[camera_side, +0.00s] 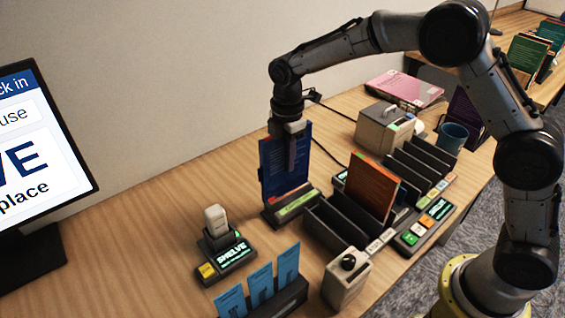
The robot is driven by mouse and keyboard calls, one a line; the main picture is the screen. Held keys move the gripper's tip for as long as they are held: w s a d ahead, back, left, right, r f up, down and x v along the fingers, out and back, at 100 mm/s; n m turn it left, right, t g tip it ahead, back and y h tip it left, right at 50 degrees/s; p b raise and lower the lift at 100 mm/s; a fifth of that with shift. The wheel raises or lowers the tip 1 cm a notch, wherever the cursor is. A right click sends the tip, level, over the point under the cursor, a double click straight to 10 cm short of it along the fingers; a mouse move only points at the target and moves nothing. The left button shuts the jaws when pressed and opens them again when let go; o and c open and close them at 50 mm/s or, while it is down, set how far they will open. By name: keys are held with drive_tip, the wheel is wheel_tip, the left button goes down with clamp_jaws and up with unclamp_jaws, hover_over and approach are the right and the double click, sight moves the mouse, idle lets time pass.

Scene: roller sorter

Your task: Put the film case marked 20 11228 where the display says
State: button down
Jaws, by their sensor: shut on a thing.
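My gripper (291,152) points down and is shut on the upper part of a blue film case (272,178) with a red lower edge. The case is upright. Its bottom meets a low dark holder (296,207) with a green label strip; I cannot tell whether it rests there or hangs just above. Its marking is too small to read. The monitor (40,150) at the left is cut off; "VE" and "place" show in large letters. A small unit (232,254) in front reads "SHELVE" in green.
A dark slotted rack (333,226) holds an orange case (371,187). More dark slots (421,157) stand behind it. Blue cards (261,284) stand in a front tray. A beige box (383,130), a blue mug (452,137) and a pink book (405,89) are farther back.

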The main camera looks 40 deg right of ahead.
drive_tip(key=s+d+r+m, duration=0.1)
drive_tip(key=s+d+m, duration=0.45)
drive_tip(key=d, duration=0.45)
drive_tip(key=s+d+r+m, duration=0.1)
drive_tip(key=s+d+m, duration=0.4)
drive_tip(key=d, duration=0.6)
drive_tip(key=s+d+r+m, duration=0.1)
drive_tip(key=s+d+m, duration=0.3)
drive_tip(key=d+m, duration=0.45)
wheel_tip(320, 180, down, 10)
drive_tip(key=d+n, duration=0.1)
drive_tip(key=shift+d+r+n, duration=0.2)
drive_tip(key=shift+d+n, duration=0.1)
drive_tip(key=shift+d, duration=0.05)
drive_tip(key=shift+s+f, duration=0.1)
drive_tip(key=shift+f, duration=0.5)
drive_tip(key=c, duration=0.8)
unclamp_jaws()
drive_tip(key=shift+o, duration=0.2)
wheel_tip(320, 180, up, 14)
